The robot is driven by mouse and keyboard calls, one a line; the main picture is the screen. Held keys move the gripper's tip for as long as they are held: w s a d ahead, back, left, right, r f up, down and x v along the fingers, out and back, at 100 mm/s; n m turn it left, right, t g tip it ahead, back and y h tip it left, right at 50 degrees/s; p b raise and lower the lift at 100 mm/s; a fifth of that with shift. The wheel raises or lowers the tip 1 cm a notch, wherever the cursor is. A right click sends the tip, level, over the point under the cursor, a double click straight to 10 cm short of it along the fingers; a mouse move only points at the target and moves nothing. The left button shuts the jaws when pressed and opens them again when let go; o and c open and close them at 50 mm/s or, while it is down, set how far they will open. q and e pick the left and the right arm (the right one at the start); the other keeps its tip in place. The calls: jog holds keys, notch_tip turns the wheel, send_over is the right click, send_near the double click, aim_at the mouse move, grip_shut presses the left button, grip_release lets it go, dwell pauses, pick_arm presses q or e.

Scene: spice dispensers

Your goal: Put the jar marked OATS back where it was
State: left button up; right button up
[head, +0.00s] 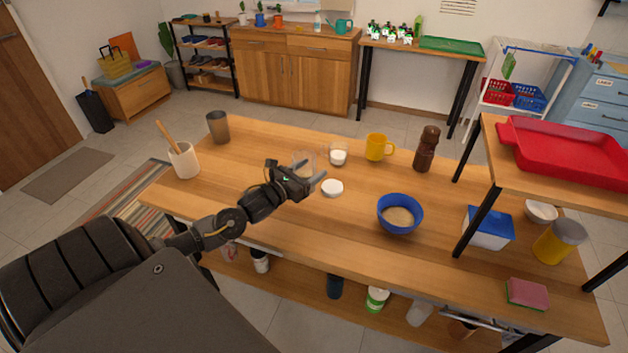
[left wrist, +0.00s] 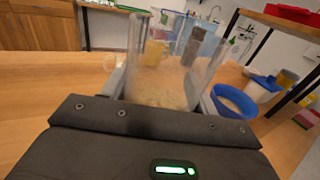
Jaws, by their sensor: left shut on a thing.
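A clear open glass jar (left wrist: 165,72) with pale flakes in its bottom fills the middle of the left wrist view. In the head view the jar (head: 303,160) is partly behind my left gripper (head: 309,178). The gripper is shut on it, one finger on each side (left wrist: 160,98). No OATS marking can be read. The jar looks upright; I cannot tell whether it touches the table. A white round lid (head: 332,188) lies on the table just right of the gripper. My right gripper is not in view.
On the wooden table (head: 290,235) stand a small jar with white contents (head: 338,158), a yellow mug (head: 377,147), a brown mill (head: 426,149) and a blue bowl of grain (head: 400,214). A raised shelf holds a red tray (head: 570,152). The table's left front is clear.

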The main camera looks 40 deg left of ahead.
pick_arm(q)
jog(key=w+f, duration=0.1)
jog(key=f, duration=0.1)
jog(key=w+a+f, duration=0.1)
jog(key=w+f, duration=0.2)
jog(key=shift+w+a+f, duration=0.1)
jog(key=shift+a+f, duration=0.15)
jog(key=shift+f, duration=0.05)
notch_tip(320, 180, down, 2)
jog(key=shift+w+f+p, duration=0.1)
jog(key=shift+p, duration=0.4)
jog(key=shift+f, duration=0.5)
jog(key=o, duration=0.7)
jog(key=shift+f, duration=0.2)
jog(key=o, duration=0.4)
jog(key=shift+o, duration=0.2)
